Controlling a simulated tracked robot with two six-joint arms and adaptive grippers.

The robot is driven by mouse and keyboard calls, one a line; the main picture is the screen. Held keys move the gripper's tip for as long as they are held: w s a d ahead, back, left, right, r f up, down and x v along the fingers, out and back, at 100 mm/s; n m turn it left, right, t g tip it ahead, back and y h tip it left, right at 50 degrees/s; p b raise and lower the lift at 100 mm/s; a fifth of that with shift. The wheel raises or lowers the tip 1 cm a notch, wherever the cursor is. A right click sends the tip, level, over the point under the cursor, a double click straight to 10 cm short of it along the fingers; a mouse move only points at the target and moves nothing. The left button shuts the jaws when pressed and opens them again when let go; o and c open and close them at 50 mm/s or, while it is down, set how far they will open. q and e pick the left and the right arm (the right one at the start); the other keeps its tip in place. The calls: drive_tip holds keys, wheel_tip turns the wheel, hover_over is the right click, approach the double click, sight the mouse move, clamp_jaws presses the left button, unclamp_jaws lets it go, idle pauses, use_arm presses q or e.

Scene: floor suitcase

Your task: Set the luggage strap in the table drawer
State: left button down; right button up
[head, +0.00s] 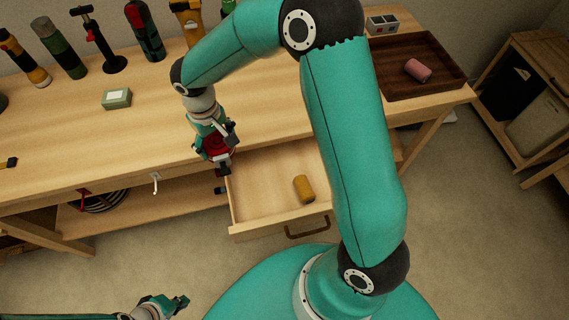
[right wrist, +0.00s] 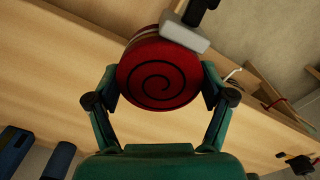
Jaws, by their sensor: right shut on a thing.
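The luggage strap, a red roll with a dark spiral on its flat face (right wrist: 158,76), is held between the fingers of my right gripper (right wrist: 160,88). In the head view my right gripper (head: 215,147) is shut on the red strap near the table's front edge, at the drawer's back left corner. The fingers partly hide the strap there. The table drawer (head: 258,197) is pulled open, and a yellow-orange cylinder (head: 304,189) lies inside it toward the right. My left gripper (head: 180,302) is low at the bottom left, away from the table; its finger opening is unclear.
A small green box (head: 116,98) sits on the wooden table (head: 60,130). Several bottles and tools stand along its back. A dark tray (head: 440,82) with a pink cylinder (head: 418,70) is at the right. The drawer's left and middle floor is bare.

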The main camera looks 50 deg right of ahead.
drive_tip(key=s+d+b, duration=0.3)
drive_tip(key=s+b, duration=0.6)
drive_tip(key=b, duration=0.3)
drive_tip(key=shift+m, duration=0.4)
wheel_tip(320, 180, down, 16)
drive_tip(key=shift+d+r+b, duration=0.1)
drive_tip(key=shift+b, duration=1)
drive_tip(key=shift+f+b, duration=0.35)
drive_tip(key=shift+f, duration=1.5)
drive_tip(key=shift+f, duration=0.15)
drive_tip(key=o, duration=1.2)
drive_tip(key=shift+c, duration=0.2)
